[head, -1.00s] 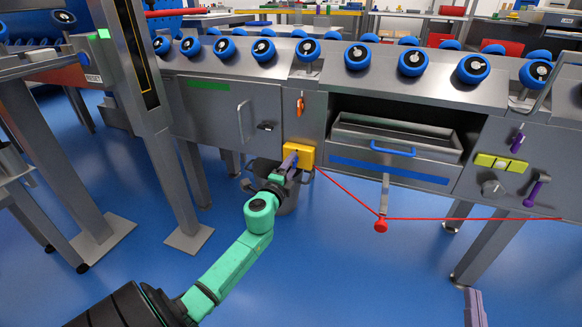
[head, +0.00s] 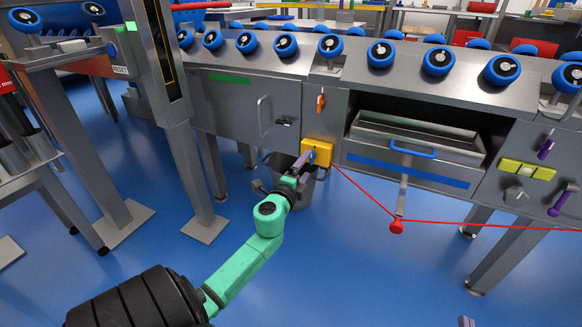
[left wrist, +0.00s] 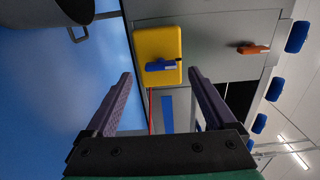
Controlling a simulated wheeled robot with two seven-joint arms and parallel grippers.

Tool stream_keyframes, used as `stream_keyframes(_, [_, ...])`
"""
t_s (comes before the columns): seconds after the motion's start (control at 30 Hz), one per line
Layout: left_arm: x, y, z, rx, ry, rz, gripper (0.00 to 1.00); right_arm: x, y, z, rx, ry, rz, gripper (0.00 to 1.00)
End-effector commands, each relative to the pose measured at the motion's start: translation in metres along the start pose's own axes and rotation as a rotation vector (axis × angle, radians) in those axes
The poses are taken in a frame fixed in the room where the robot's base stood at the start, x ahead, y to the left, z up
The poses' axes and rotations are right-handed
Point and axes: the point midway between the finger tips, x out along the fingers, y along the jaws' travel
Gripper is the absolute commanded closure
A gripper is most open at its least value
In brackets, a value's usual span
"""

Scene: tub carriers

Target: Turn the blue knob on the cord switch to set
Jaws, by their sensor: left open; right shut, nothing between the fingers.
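The cord switch is a yellow box (head: 323,147) on the front of the grey machine, with a red cord leading from it. Its blue knob (head: 314,157) is partly hidden behind my left gripper (head: 306,164) in the head view. In the left wrist view the blue knob (left wrist: 160,66) lies lengthwise across the picture on the yellow box (left wrist: 170,39). My left gripper (left wrist: 160,78) is open there, its fingers on either side of the knob's line and short of it, with nothing between them. A purple tip of my right gripper (head: 466,321) shows at the bottom edge.
The red cord runs to a red ball (head: 396,227) and on to the right. An orange handle (head: 320,102) sits above the box. A grey bucket (head: 296,193) hangs below and behind my left gripper. A drawer with a blue handle (head: 414,150) is at right.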

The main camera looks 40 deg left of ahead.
Motion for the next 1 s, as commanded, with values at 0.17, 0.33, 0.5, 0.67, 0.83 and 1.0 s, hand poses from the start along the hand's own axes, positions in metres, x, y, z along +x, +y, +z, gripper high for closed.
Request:
stream_keyframes(0.17, [-0.053,0.002,0.0,-0.003,-0.002,0.005,0.1,-0.016,-0.001,0.03,0.025,-0.093,0.012,1.0])
stream_keyframes(0.33, [-0.098,0.003,0.001,-0.002,-0.003,0.004,0.1,-0.003,0.0,0.007,0.005,-0.02,0.002,1.0])
stream_keyframes(0.5, [-0.115,0.001,0.0,0.001,-0.001,0.002,0.1,0.007,-0.001,-0.018,-0.015,0.053,-0.008,1.0])
stream_keyframes(0.67, [-0.117,0.0,0.0,0.002,0.0,0.001,0.1,0.008,-0.001,-0.023,-0.019,0.064,-0.009,1.0])
stream_keyframes(0.83, [-0.117,0.0,0.0,0.002,0.0,0.001,0.1,0.008,-0.001,-0.023,-0.019,0.064,-0.009,1.0])
stream_keyframes(1.0, [-0.116,0.0,0.0,0.002,0.0,0.001,0.1,0.008,-0.001,-0.023,-0.019,0.063,-0.01,1.0])
